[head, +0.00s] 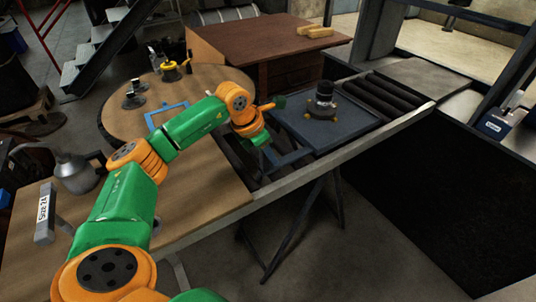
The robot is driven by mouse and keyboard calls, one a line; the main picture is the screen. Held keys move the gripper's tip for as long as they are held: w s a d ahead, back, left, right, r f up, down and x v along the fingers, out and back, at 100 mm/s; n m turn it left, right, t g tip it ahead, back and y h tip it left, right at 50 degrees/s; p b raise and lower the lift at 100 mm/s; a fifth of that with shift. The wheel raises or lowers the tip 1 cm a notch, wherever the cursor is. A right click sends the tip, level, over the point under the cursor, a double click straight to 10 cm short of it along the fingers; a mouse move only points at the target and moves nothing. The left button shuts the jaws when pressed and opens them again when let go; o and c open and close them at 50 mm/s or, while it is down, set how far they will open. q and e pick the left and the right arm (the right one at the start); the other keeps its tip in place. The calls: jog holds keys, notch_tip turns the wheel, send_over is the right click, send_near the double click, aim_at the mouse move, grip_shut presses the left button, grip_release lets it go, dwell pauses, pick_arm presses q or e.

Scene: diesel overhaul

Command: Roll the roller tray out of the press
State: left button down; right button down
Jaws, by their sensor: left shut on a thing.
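The roller tray (345,128) is a flat blue-grey plate on a track of dark rollers (385,92). A dark cylindrical part with brass-coloured feet (323,101) stands upright on it. A blue handle frame (291,157) sticks out of the tray's near left side. My left arm reaches in from the left, and my left gripper (268,146) is at this handle, shut on it; the fingers are small and partly hidden by the wrist. The press shows as grey uprights (376,32) at the upper right, beyond the rollers. My right gripper is out of view.
A round-ended wooden table (213,180) lies left of the track, with a blue frame (168,112), an oil can (78,172) and small metal parts. A brown bench (265,38) stands behind. A metal rail (345,147) edges the track; a dark pit (440,190) lies right of it.

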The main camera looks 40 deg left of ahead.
pick_arm(q)
jog(key=shift+s+f, duration=0.1)
jog(key=c, duration=0.7)
grip_release()
jog(key=shift+s+a, duration=0.1)
jog(key=b+v, duration=0.1)
jog(key=v, duration=0.6)
